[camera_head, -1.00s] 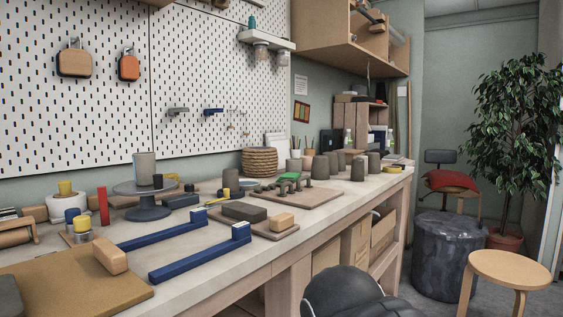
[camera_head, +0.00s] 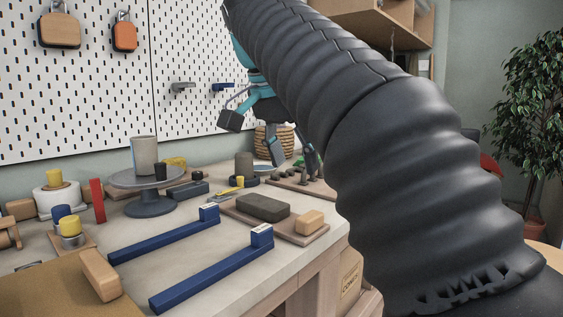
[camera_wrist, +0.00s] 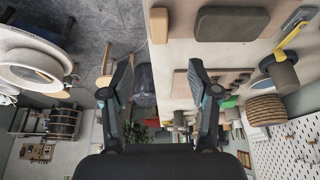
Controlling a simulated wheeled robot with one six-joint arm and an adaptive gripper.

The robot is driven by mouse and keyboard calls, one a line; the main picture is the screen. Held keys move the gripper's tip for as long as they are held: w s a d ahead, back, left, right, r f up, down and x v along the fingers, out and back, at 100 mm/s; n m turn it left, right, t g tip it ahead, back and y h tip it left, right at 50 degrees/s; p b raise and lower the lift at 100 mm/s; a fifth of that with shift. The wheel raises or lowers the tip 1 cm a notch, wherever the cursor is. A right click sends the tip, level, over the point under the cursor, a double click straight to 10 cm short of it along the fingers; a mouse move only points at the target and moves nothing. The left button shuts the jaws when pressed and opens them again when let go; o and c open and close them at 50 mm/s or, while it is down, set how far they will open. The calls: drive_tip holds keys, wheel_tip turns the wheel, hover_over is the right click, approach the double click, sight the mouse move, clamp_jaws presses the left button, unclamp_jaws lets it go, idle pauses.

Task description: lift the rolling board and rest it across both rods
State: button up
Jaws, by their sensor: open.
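Two blue rods, a back one (camera_head: 165,236) and a front one (camera_head: 212,270), lie apart and roughly parallel on the bench, each with a raised block at its right end. Right of them lies a thin brown board (camera_head: 300,238) carrying a dark flat slab (camera_head: 262,207) and a pale wooden block (camera_head: 309,221). I cannot tell which of these counts as the rolling board. The slab (camera_wrist: 230,24) and block (camera_wrist: 158,25) show at the top of the wrist view. My gripper (camera_head: 257,136) is open and empty, raised above the bench beyond the slab; its fingers are spread in the wrist view (camera_wrist: 160,95).
An ochre mat (camera_head: 60,292) with another wooden block (camera_head: 101,275) lies front left. A turntable (camera_head: 150,195) bearing a grey cylinder (camera_head: 144,155) stands behind the rods. A pegboard (camera_head: 80,100) rises behind the bench. Bare benchtop shows around the rods.

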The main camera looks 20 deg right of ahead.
sight(310, 215)
drive_tip(key=b+x, duration=0.1)
drive_tip(key=x, duration=1.2)
drive_tip(key=shift+w+d+f, duration=0.1)
drive_tip(key=shift+d+f, duration=0.15)
clamp_jaws()
